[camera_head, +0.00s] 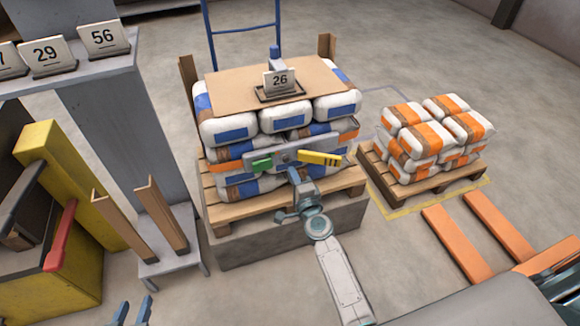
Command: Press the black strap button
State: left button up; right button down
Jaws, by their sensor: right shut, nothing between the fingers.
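A grey bar panel (292,150) crosses the front of the stacked bags. It carries a green part (262,165), a round grey part near its middle and a yellow part (318,157) at its right. I cannot make out a black strap button; it may be hidden or too small to tell. My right gripper (294,176) is shut and empty, its tip just below the middle of the panel. I cannot tell whether it touches. My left gripper (133,304) shows only its blue fingertips at the bottom edge, apart and with nothing visible between them.
White-and-blue bags (286,118) stand on a wooden pallet (228,207) under a cardboard sheet (235,88) with a "26" card (279,81). Orange-banded bags (437,133) stand on a pallet at right. A yellow machine (75,185) and a stand with corner boards (165,215) are left.

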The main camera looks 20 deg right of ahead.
aim_at(286, 161)
pick_arm(q)
jog(key=shift+w+r, duration=0.2)
jog(key=shift+r, duration=0.1)
pick_arm(e)
jog(key=shift+w, duration=1.65)
